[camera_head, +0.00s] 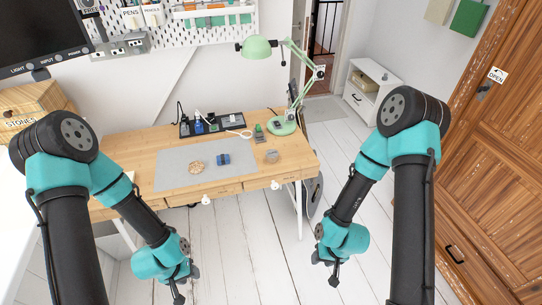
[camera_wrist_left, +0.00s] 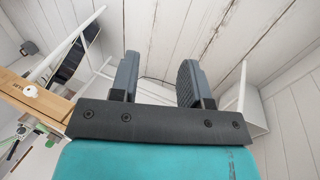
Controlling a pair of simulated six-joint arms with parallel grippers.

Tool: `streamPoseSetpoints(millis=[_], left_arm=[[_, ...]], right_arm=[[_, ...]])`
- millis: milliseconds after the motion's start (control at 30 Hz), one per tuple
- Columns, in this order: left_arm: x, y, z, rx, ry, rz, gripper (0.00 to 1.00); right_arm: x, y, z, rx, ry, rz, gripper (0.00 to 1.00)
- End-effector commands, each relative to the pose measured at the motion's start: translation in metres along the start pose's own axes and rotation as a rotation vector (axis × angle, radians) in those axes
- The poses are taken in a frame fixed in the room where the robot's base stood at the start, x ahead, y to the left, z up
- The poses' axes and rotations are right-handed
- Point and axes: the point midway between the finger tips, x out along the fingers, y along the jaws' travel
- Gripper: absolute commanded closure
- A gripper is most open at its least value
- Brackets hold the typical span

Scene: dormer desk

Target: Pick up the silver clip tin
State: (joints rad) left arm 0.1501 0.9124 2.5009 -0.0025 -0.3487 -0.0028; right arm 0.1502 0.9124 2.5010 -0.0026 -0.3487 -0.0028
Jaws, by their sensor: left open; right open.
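A small round silver-grey tin (camera_head: 271,156), which looks like the silver clip tin, sits on the desk just off the right edge of the grey mat (camera_head: 172,172). My left gripper (camera_head: 187,284) hangs in front of the desk, low and left of the tin, apart from it. In the left wrist view my left gripper (camera_wrist_left: 158,82) is open with nothing between its fingers; the tin does not show there. My right gripper (camera_head: 325,268) hangs in front of the desk on the right, open and apart from the tin.
On the mat lie a round tan object (camera_head: 196,167) and a blue block-like object (camera_head: 223,159). A green lamp (camera_head: 283,125) stands behind the tin. A dark power tray (camera_head: 212,125) lies at the back. The desk's front left is clear.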

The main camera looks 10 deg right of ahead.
Motion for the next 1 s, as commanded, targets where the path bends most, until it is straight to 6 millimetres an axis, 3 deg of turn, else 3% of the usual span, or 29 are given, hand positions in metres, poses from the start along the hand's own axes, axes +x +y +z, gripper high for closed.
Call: streamPoseSetpoints(millis=[133,633,867,1000], left_arm=[[0.0,0.0,0.0,0.0,0.0,0.0,0.56],[0.0,0.0,0.0,0.0,0.0,0.0,0.09],[0.0,0.0,-0.001,0.001,0.0,0.0,0.09],[0.001,0.001,-0.011,0.026,-0.001,0.003,0.09]], right_arm=[[0.0,0.0,0.0,0.0,0.0,0.0,0.57],[0.0,0.0,0.0,0.0,0.0,0.0,0.57],[0.0,0.0,0.0,0.0,0.0,0.0,0.57],[0.0,0.0,0.0,0.0,0.0,0.0,0.57]])
